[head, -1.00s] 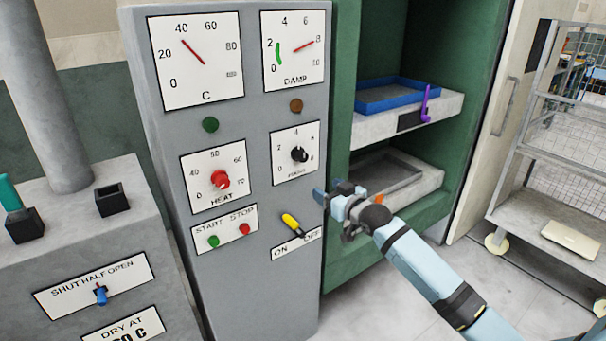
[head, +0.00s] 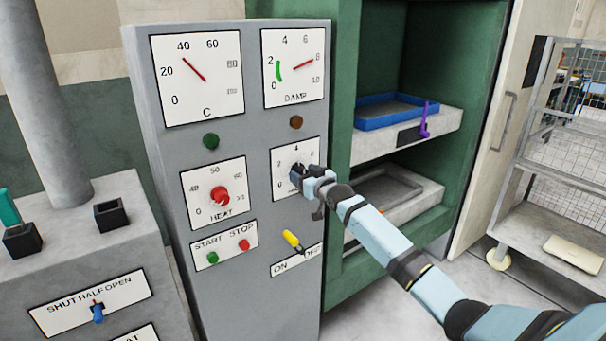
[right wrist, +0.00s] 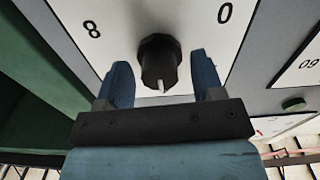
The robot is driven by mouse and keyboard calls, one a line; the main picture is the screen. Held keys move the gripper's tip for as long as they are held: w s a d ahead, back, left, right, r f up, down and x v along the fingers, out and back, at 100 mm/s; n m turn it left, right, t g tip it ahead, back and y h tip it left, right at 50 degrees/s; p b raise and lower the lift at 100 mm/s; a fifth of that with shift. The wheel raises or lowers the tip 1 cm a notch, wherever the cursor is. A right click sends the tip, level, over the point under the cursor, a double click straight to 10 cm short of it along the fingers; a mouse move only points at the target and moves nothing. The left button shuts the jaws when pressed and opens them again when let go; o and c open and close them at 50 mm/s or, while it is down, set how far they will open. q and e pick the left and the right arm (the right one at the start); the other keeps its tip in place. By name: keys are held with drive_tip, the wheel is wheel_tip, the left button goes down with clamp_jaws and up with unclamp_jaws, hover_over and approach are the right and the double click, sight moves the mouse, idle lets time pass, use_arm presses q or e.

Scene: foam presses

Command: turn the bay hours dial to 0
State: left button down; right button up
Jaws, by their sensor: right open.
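The bay hours dial is a black knob (right wrist: 160,58) on a white plate (head: 286,155) on the grey panel. In the head view my right gripper (head: 303,176) is in front of the plate and hides most of the knob. In the right wrist view the two blue fingers of the right gripper (right wrist: 162,78) stand open on either side of the knob, with gaps visible. The knob's white pointer mark points away from the 8 and 0 numerals, toward the gripper's palm. My left gripper is not in view.
The red heat knob (head: 219,196) is left of the dial. Below are the green start button (head: 213,258), red stop button (head: 244,245) and yellow on/off lever (head: 291,239). The green cabinet (head: 345,283) holds a blue tray (head: 375,122) at right.

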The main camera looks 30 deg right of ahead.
drive_tip(key=shift+w, duration=0.3)
drive_tip(key=c, duration=0.9)
